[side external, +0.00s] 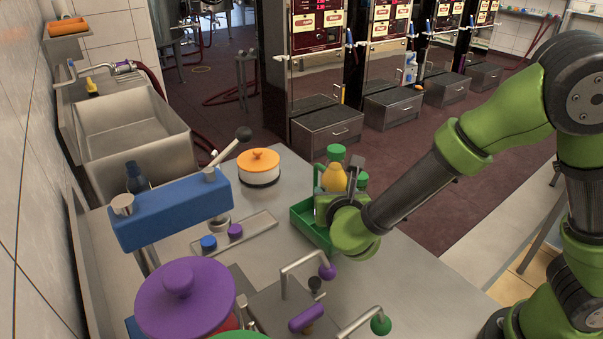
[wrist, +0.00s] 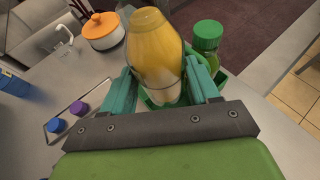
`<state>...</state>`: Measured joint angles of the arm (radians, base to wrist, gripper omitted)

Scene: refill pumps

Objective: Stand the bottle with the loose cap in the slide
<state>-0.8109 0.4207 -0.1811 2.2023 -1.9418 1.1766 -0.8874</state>
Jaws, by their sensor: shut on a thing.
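My gripper (wrist: 165,90) is shut on a yellow-filled bottle (wrist: 155,45), its teal fingers on either side of it. In the side external view this bottle (side external: 334,178) stands about upright, with a green cap (side external: 336,152) above it. My gripper (side external: 335,198) partly hides it there. The bottle is over or in a green crate (side external: 305,228); I cannot tell whether it touches the floor of it. A second green-capped bottle (wrist: 207,38) stands just to the right in the wrist view. I cannot tell which cap is loose, nor pick out the slide for certain.
A blue-headed machine with a lever (side external: 172,210) stands left on the steel counter. A shallow tray (side external: 262,222) holds a blue cap (side external: 208,243) and a purple cap (side external: 235,231). An orange-lidded pot (side external: 259,166) is behind. Purple- and green-knobbed taps (side external: 326,271) stand in front.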

